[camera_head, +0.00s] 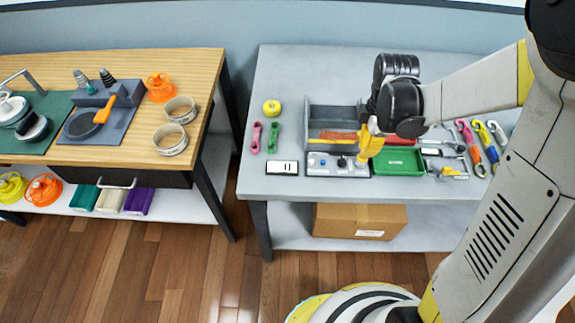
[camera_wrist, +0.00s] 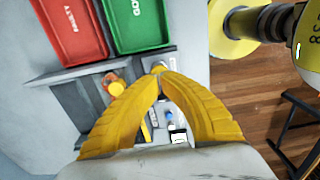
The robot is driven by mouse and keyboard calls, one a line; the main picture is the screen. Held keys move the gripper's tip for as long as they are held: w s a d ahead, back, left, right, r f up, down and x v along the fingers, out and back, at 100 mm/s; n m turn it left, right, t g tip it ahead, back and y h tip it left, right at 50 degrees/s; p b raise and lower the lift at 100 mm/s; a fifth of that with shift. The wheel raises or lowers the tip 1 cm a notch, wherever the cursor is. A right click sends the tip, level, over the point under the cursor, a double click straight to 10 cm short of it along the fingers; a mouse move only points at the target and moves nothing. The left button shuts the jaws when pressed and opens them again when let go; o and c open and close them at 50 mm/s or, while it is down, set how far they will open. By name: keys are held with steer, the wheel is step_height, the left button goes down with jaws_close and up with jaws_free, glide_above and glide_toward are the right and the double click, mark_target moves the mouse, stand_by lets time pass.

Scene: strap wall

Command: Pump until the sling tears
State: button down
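A grey open-topped rig (camera_head: 318,112) stands on the grey table, with an orange strap-like thing (camera_head: 335,135) lying inside it. In front is a pale control panel (camera_head: 325,170) with a blue button (camera_head: 323,161) and a black knob (camera_head: 342,161). A small display (camera_head: 282,168) left of it appears to read 0. My yellow gripper (camera_head: 367,156) is at the panel's right end. In the wrist view the fingertips (camera_wrist: 158,70) meet, with nothing visible between them. The fingers partly hide the panel; whether they touch it, I cannot tell.
A green tray (camera_head: 398,163) lies right of the panel; the wrist view also shows a red tray (camera_wrist: 72,30) marked FAULTY. Colourful slings (camera_head: 490,147) and metal fittings lie further right. Pink (camera_head: 256,137) and green pieces and a yellow round thing (camera_head: 271,107) lie left.

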steer(key=shift+r, duration=0.1)
steer(key=shift+r+p, duration=2.1)
steer(key=shift+r, duration=0.85)
steer(key=c, duration=2.1)
jaws_free()
step_height(320, 180, up, 6)
steer(key=p, duration=0.4)
steer(key=shift+r, duration=0.1)
steer(key=shift+o, duration=0.2)
